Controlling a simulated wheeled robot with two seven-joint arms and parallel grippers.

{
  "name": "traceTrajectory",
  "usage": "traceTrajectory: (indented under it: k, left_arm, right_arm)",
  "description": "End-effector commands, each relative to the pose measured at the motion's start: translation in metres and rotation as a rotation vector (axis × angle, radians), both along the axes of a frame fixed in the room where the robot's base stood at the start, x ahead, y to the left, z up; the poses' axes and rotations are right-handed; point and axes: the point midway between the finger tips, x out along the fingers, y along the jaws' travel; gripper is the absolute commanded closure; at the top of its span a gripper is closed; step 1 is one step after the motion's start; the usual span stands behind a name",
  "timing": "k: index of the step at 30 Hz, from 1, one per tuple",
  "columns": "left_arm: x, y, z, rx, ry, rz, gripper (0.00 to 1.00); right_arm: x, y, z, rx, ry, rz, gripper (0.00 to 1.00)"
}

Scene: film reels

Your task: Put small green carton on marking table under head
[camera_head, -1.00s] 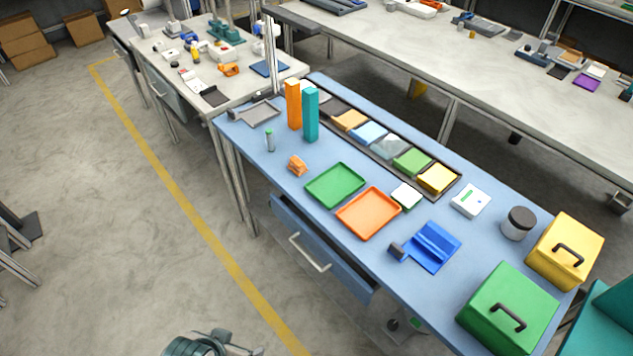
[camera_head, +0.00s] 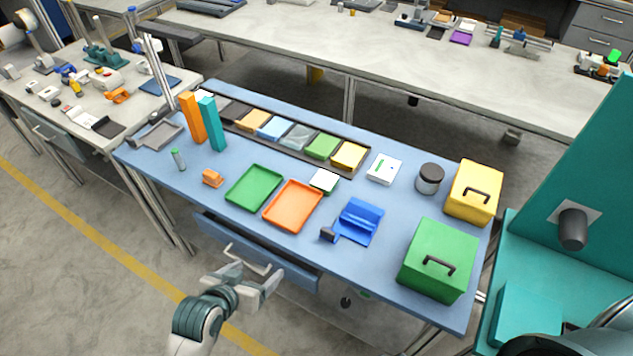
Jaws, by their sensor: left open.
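Several green things lie on the blue bench (camera_head: 225,222): a small white-topped box with green sides (camera_head: 323,181) behind the orange tray, a flat green box (camera_head: 322,146) in the dark row holder, and a large green box with a handle (camera_head: 440,260) at the front right. I cannot tell for sure which is the small green carton. At the right stands a teal machine with a dark cylindrical head (camera_head: 573,228); the table under it is partly cut off by the frame. My left gripper (camera_head: 258,280) is open and empty in front of the bench drawer. My right gripper is not in view.
A green tray (camera_head: 254,187), an orange tray (camera_head: 292,206) and a blue fixture (camera_head: 358,221) lie mid-bench. Tall orange (camera_head: 192,118) and teal (camera_head: 212,124) blocks stand at the left. A yellow handled box (camera_head: 473,192) and a dark-lidded jar (camera_head: 430,178) are at the right.

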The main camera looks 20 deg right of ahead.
Motion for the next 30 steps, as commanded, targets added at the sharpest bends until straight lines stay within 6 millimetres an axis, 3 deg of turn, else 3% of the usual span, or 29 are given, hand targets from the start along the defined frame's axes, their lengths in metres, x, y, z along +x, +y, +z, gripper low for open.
traceTrajectory:
  k: [1,6,15,21,30]
  left_arm:
    - [0.014,-0.011,0.003,-0.011,-0.029,-0.021,0.23]
    - [0.053,-0.048,0.016,-0.060,-0.121,-0.087,0.23]
    - [0.110,-0.095,0.037,-0.120,-0.264,-0.181,0.23]
    - [0.130,-0.109,0.046,-0.139,-0.316,-0.211,0.23]
    - [0.134,-0.112,0.048,-0.144,-0.326,-0.217,0.23]
  right_arm:
    - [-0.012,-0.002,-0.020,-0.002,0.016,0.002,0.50]
    - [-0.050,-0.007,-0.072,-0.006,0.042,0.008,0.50]
    - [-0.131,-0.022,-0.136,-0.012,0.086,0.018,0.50]
    - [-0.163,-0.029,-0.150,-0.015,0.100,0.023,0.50]
    - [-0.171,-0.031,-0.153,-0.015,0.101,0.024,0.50]
